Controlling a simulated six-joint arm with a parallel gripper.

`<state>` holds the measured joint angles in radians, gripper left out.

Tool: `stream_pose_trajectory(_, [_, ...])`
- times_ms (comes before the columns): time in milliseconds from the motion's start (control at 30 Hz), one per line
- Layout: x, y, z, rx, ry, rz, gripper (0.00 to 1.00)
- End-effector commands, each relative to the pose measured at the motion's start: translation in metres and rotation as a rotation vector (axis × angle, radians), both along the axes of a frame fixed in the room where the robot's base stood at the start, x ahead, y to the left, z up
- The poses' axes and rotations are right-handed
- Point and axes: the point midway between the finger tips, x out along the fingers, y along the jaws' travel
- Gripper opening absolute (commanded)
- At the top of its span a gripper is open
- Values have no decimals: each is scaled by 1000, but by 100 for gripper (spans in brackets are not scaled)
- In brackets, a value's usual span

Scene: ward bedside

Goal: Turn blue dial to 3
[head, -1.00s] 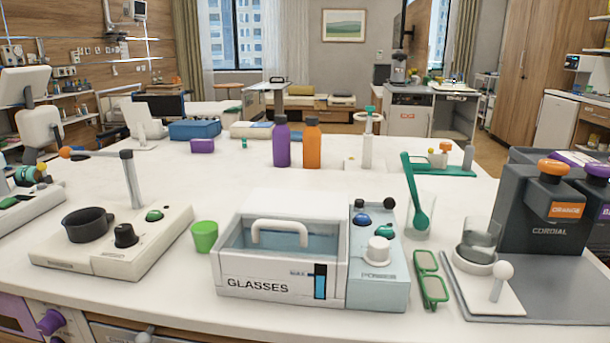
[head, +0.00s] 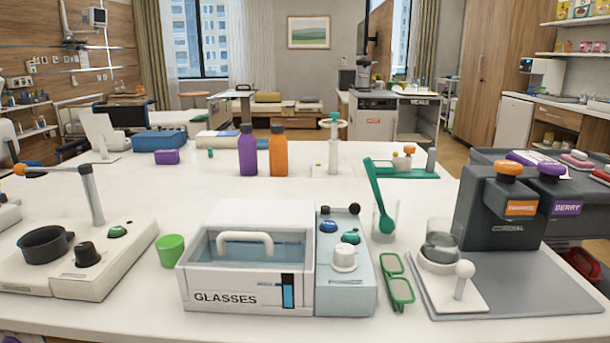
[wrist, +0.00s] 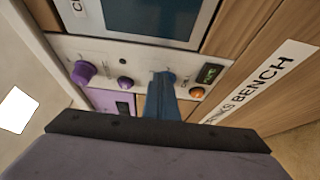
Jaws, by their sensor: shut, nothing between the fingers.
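In the wrist view my gripper (wrist: 161,112) reaches from the dark bar at the bottom toward a pale control panel (wrist: 103,57). Its narrow blue-grey fingers are together, with nothing seen between them. A blue knob-like part (wrist: 168,77) shows at the fingertips, probably the blue dial; the fingers hide much of it. I cannot tell whether they touch, nor read its setting. A small dark display (wrist: 209,73) with faint green characters is at its right. The head view does not show my gripper or this dial.
The panel also has a large purple knob (wrist: 83,72), a smaller purple knob (wrist: 125,84) and an orange knob (wrist: 197,93). A wooden front with a bench label (wrist: 262,82) lies to the right. In the head view, a glasses box (head: 245,298) stands on the white counter (head: 130,200).

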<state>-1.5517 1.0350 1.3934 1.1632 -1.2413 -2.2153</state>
Motion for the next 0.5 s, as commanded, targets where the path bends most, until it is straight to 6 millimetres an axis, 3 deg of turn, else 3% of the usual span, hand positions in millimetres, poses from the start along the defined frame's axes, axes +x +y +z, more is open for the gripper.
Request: stream_pose_trajectory(500, [-1, -1, -6, -2, 1, 3, 0])
